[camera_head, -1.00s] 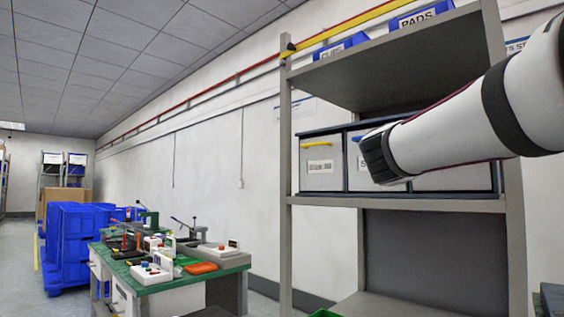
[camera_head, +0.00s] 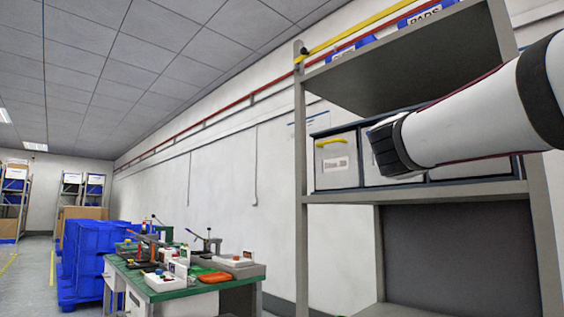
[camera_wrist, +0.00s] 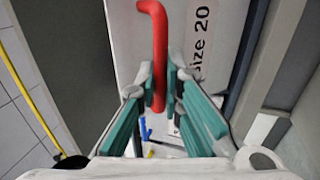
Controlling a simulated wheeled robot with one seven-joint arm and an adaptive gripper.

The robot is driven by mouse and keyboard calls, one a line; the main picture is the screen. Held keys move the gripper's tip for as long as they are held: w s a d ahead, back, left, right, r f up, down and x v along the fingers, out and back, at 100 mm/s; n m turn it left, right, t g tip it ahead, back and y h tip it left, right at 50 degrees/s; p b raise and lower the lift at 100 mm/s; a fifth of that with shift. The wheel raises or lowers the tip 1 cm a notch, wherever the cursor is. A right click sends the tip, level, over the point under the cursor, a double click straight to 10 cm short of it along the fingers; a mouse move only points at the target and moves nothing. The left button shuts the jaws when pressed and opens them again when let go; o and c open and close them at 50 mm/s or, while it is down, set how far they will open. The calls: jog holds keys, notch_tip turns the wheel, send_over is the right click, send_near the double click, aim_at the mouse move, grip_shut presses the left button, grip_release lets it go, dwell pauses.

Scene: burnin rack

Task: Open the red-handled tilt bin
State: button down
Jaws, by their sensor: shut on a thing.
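In the wrist view, the red handle (camera_wrist: 158,40) stands out from the white front of a tilt bin (camera_wrist: 125,40) with a label reading "Size 20" (camera_wrist: 200,40). My gripper (camera_wrist: 160,84) is shut on the red handle, one fingertip on each side. In the head view, my arm covers much of a row of white bins (camera_head: 373,172) on the shelf. The red handle and my gripper's fingers are hidden there. I cannot tell how far the bin is tilted.
A white bin with a yellow handle (camera_head: 337,164) is at the row's left end. Grey rack uprights (camera_head: 302,200) and an upper shelf (camera_head: 420,65) frame the bins. A green workbench (camera_head: 185,290) with several devices and blue crates (camera_head: 85,250) stand to the left.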

jog(key=shift+f, duration=0.2)
dwell(0.3)
jog(key=c, duration=1.7)
grip_release()
jog(key=v, duration=1.2)
jog(key=shift+a, duration=0.1)
